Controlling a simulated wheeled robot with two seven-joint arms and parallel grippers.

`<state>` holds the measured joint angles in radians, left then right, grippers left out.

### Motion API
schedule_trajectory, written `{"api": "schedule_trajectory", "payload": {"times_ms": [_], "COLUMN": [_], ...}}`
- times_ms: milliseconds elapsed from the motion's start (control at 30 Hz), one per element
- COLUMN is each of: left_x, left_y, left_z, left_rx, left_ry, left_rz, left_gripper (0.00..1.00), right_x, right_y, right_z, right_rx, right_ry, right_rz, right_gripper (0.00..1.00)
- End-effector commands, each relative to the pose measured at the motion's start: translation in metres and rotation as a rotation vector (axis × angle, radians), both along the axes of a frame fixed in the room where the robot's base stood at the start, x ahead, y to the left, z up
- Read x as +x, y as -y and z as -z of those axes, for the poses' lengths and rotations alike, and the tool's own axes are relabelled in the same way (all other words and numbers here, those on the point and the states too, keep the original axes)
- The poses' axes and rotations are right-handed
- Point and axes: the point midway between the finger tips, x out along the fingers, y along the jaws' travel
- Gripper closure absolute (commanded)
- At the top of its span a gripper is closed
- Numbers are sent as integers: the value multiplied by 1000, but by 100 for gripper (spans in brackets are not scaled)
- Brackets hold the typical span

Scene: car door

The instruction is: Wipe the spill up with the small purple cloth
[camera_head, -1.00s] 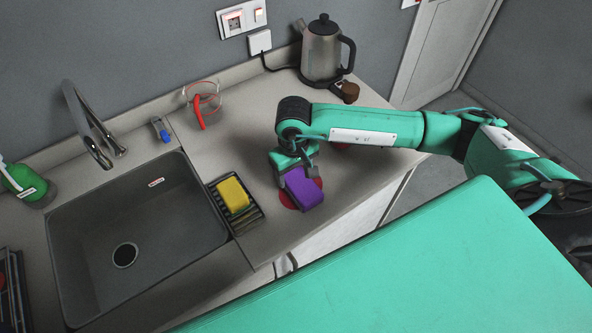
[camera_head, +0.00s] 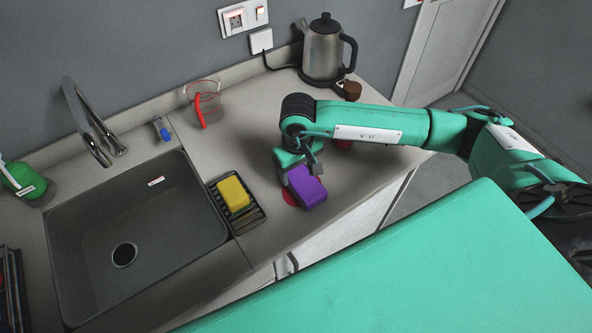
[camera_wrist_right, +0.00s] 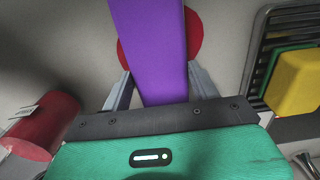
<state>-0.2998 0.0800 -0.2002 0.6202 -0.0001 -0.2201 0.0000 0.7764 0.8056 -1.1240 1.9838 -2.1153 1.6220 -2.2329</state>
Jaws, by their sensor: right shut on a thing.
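The small purple cloth (camera_head: 306,187) looks like a thick block and is held in my right gripper (camera_head: 290,171), low over the counter. The right wrist view shows the cloth (camera_wrist_right: 150,45) between the two fingers (camera_wrist_right: 155,88). The red spill (camera_head: 290,198) is a round patch on the counter, partly hidden under the cloth; in the right wrist view red (camera_wrist_right: 194,38) shows on both sides of it. I cannot tell whether the cloth touches the counter. My left gripper is out of view.
A yellow sponge (camera_head: 233,194) sits on a black rack (camera_head: 250,219) left of the cloth, beside the sink (camera_head: 85,225). A red can (camera_wrist_right: 43,125) stands near the gripper. A clear measuring cup (camera_head: 208,103) and a kettle (camera_head: 322,50) stand at the back.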

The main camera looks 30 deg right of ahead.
Motion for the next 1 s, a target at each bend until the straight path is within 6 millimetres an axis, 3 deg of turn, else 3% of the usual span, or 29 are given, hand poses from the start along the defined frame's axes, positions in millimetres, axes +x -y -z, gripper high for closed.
{"api": "schedule_trajectory", "payload": {"times_ms": [533, 1000], "left_x": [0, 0], "left_y": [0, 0], "left_z": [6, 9], "left_rx": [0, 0], "left_ry": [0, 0], "left_rz": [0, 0], "left_gripper": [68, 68], "right_x": [1, 0], "right_y": [9, 2], "right_z": [0, 0], "right_rx": [-1, 1], "right_ry": [1, 1], "right_rz": [0, 0], "right_gripper": [57, 57]}}
